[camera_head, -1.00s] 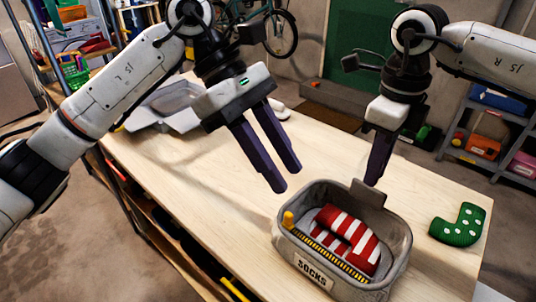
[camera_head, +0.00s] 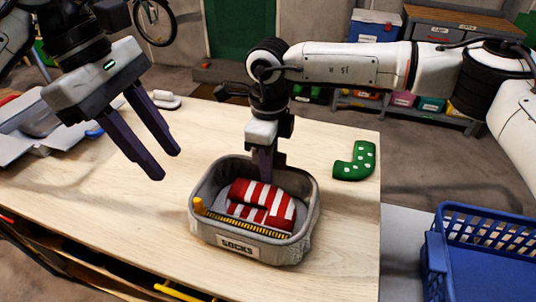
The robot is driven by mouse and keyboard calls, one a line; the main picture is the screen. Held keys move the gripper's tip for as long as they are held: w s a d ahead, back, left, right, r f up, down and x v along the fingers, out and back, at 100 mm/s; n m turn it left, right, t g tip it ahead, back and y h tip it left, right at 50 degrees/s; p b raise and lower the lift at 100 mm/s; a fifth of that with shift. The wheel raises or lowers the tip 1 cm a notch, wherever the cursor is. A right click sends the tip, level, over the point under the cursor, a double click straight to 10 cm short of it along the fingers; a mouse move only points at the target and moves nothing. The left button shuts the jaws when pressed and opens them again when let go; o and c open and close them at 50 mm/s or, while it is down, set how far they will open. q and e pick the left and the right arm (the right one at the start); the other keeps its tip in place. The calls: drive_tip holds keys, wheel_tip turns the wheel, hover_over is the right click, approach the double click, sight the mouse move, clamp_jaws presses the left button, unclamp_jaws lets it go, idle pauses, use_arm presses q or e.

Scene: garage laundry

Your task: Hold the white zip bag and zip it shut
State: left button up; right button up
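The zip bag (camera_head: 207,222) is an open, light grey fabric pouch labelled SOCKS, standing on the wooden table. A red-and-white striped sock (camera_head: 262,198) lies inside, and the top is open. My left gripper (camera_head: 165,166) is open and empty, above and to the left of the bag. My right gripper (camera_head: 266,172) points down at the bag's back rim. Its fingers are seen edge-on, so whether they pinch the rim is unclear.
A green sock with white dots (camera_head: 355,161) lies right of the bag. A blue basket (camera_head: 480,250) stands at the lower right, beyond the table edge. Grey containers (camera_head: 40,125) sit at the table's far left.

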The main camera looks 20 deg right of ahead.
sight(197, 199)
idle(0.3)
use_arm(q)
drive_tip(key=shift+c, duration=0.4)
drive_tip(key=s+d+r+m+t+y, duration=0.1)
drive_tip(key=s+d+r+t+y, duration=0.1)
drive_tip(key=d+r+y, duration=0.15)
wheel_tip(197, 199, down, 13)
drive_tip(key=shift+w+d+r, duration=0.1)
drive_tip(key=shift+d, duration=0.05)
idle(0.6)
clamp_jaws()
